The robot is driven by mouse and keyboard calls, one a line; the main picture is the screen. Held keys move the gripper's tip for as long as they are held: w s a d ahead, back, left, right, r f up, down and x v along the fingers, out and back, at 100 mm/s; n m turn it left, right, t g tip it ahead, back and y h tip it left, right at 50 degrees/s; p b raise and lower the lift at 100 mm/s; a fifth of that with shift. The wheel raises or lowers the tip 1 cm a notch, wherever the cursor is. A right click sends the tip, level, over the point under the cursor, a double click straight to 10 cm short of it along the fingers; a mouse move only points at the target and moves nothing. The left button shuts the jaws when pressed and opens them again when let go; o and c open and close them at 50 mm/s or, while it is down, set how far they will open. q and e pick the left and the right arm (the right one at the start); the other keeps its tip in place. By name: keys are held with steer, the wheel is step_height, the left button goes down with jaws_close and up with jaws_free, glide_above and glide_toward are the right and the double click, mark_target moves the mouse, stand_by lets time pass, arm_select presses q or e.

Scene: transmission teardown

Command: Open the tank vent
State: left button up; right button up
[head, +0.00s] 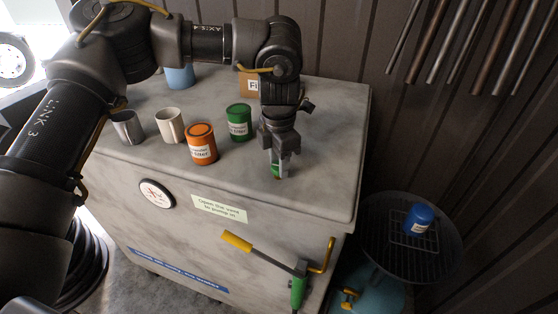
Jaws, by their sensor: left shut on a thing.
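The tank is a large grey box (322,185) with a scuffed flat top. My left gripper (279,168) points down at the tank top near its front right part. It is shut on a small green piece (276,171), which looks like the vent's knob or cap. The fingers hide most of this piece, so I cannot tell whether the vent is open. A pale label (219,208) on the tank front mentions the vent and pumping. My right gripper is not in view.
An orange can (202,148), a green can (239,122), a white mug (170,126) and a grey mug (128,127) stand left of my gripper. A cardboard box (250,84) stands behind. A blue can (418,219) rests on a grill rack.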

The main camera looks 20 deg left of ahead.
arm_select(q)
steer(key=shift+n, duration=1.8)
steer(key=n, duration=0.4)
steer(key=n+p, duration=0.1)
steer(key=n, duration=0.4)
steer(key=shift+n, duration=0.4)
steer(key=n, duration=0.4)
steer(key=shift+p, duration=0.35)
steer(key=shift+n, duration=0.3)
steer(key=o, duration=1)
